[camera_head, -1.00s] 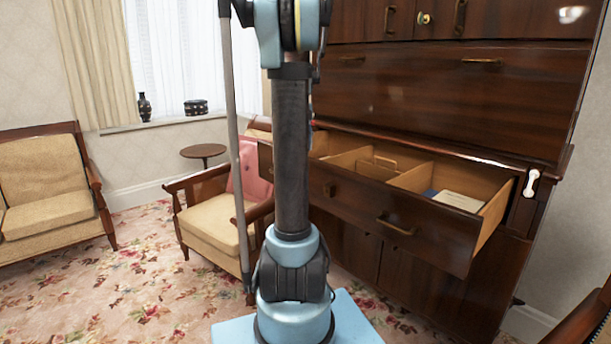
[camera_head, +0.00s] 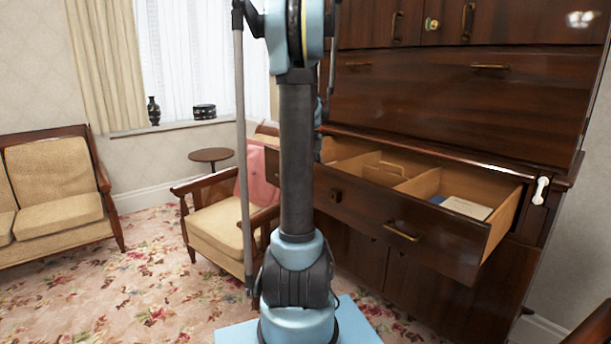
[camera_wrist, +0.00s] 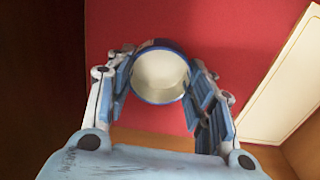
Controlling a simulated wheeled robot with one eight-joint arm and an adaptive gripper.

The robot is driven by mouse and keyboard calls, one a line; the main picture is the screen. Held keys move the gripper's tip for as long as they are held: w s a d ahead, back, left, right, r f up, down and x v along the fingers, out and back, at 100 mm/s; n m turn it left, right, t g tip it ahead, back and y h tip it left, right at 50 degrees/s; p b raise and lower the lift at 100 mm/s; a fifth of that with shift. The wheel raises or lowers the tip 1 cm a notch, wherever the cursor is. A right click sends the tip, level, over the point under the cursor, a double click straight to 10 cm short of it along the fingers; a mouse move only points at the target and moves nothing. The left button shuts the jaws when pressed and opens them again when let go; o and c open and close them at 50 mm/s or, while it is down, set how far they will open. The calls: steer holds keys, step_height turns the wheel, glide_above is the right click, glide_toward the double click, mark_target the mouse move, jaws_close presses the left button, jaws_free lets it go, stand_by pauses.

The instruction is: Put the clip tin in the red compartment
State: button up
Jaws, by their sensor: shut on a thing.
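In the wrist view my gripper (camera_wrist: 162,82) is shut on the clip tin (camera_wrist: 160,70), a round tin with a dark blue rim and a plain pale inside or end facing me. The fingers lie on its left and right sides. Behind the tin is the red floor of the red compartment (camera_wrist: 230,35). I cannot tell whether the tin touches that floor. In the head view my gripper and the tin are hidden behind my arm and the open drawer (camera_head: 440,232); no red floor shows there.
The drawer has wooden dividers, with papers or a booklet (camera_head: 466,207) in its right compartment. A pale flat slab (camera_wrist: 285,85) lies right of the red area. An armchair (camera_head: 215,225) with a pink cushion stands left of my arm. A small round table (camera_head: 211,156) is behind it.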

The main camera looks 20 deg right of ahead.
steer(key=o, duration=0.9)
steer(key=shift+c, duration=0.2)
step_height(320, 180, up, 12)
stand_by(0.5)
